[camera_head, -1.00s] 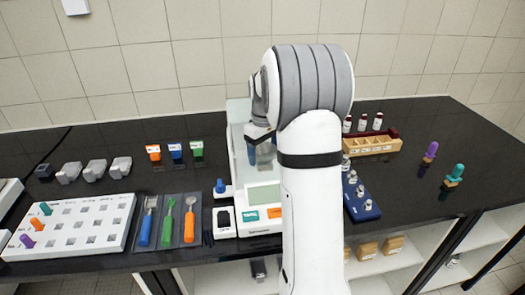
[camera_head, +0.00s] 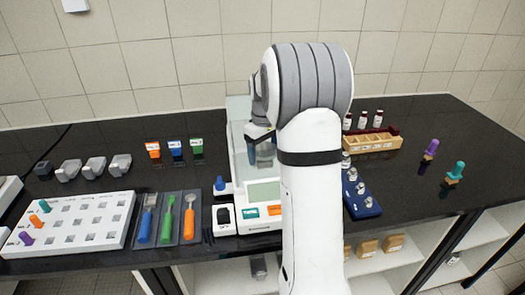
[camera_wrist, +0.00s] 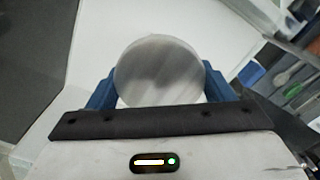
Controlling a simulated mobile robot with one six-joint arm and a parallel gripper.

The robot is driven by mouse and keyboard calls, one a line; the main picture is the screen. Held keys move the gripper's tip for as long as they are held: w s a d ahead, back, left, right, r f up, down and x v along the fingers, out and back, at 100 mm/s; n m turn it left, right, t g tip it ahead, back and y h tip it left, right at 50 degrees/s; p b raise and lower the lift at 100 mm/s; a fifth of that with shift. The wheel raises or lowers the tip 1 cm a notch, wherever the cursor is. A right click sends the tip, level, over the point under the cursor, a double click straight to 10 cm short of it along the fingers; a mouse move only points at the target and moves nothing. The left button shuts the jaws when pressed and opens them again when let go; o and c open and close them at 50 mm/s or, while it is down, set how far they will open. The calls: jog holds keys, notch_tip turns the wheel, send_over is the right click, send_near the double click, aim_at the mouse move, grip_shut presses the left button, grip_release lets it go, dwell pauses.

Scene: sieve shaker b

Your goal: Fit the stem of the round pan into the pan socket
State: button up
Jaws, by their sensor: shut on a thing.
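In the wrist view, a round, flat, brushed-metal disc, the round pan (camera_wrist: 160,68), fills the space between the two blue fingers of my gripper (camera_wrist: 158,90). The gripper is shut on it. The pan's stem and the pan socket are hidden in this view. In the head view, my gripper (camera_head: 262,152) is mostly hidden behind my arm, inside the white balance (camera_head: 262,192) with clear walls. The pan and its socket cannot be made out there.
A blue-knobbed piece (camera_head: 220,186) stands left of the balance. A tool tray (camera_head: 188,238) and a white peg board (camera_head: 85,222) lie further left. A blue vial rack (camera_head: 362,207) and a wooden box (camera_head: 370,142) stand close on the right.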

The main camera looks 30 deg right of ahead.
jog(key=shift+f+b, duration=0.3)
jog(key=shift+f, duration=0.3)
jog(key=o, duration=1.1)
notch_tip(320, 180, up, 12)
jog(key=p, duration=0.9)
dwell(0.5)
